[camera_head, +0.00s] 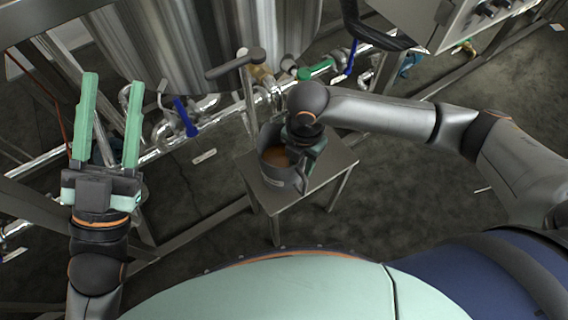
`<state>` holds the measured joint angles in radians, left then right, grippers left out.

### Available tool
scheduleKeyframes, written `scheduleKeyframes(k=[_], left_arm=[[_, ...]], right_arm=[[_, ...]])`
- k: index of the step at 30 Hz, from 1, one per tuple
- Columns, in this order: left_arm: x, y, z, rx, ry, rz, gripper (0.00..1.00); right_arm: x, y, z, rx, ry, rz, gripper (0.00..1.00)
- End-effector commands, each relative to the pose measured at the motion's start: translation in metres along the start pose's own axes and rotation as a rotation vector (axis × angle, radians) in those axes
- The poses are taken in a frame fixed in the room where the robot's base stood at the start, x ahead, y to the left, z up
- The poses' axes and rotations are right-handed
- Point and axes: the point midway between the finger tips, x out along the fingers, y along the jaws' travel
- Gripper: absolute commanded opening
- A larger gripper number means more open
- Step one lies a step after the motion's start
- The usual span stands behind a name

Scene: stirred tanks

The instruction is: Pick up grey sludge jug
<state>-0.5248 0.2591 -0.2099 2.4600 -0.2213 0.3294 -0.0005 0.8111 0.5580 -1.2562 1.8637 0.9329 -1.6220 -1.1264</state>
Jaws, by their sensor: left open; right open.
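The grey sludge jug (275,177) stands on a small metal table, with brown contents showing inside its open top. My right gripper (305,175) points down at the jug's right side, and the wrist hides part of the jug. Its fingers are open, and I cannot tell whether they touch the jug or are around a handle. My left gripper (109,110) is open and empty, raised at the left with its two green fingers spread, well apart from the jug.
The small metal table (327,170) has bare top right of the jug. A tap with a grey lever (236,64) and pipes with blue and green valve handles run just behind. A large steel tank (205,40) stands at the back. Dark floor lies around the table.

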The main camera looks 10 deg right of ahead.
Motion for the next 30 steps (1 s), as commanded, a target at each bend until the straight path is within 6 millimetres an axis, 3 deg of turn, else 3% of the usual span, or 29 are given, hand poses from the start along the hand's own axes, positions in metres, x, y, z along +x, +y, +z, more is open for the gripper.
scheduleKeyframes(k=[4,12,23,30], left_arm=[[0.001,0.0,-0.015,0.017,0.062,0.004,0.5],[0.001,0.0,-0.018,0.02,0.072,0.005,0.5],[0.001,0.0,-0.018,0.019,0.071,0.004,0.5],[0.001,0.0,-0.017,0.019,0.07,0.004,0.5]], right_arm=[[0.007,0.0,0.0,-0.001,0.0,-0.001,0.4],[0.007,0.0,0.0,-0.001,-0.001,0.0,0.4],[0.007,0.0,0.0,-0.001,-0.001,0.0,0.01],[0.007,-0.001,0.0,-0.001,-0.001,-0.001,0.0]])
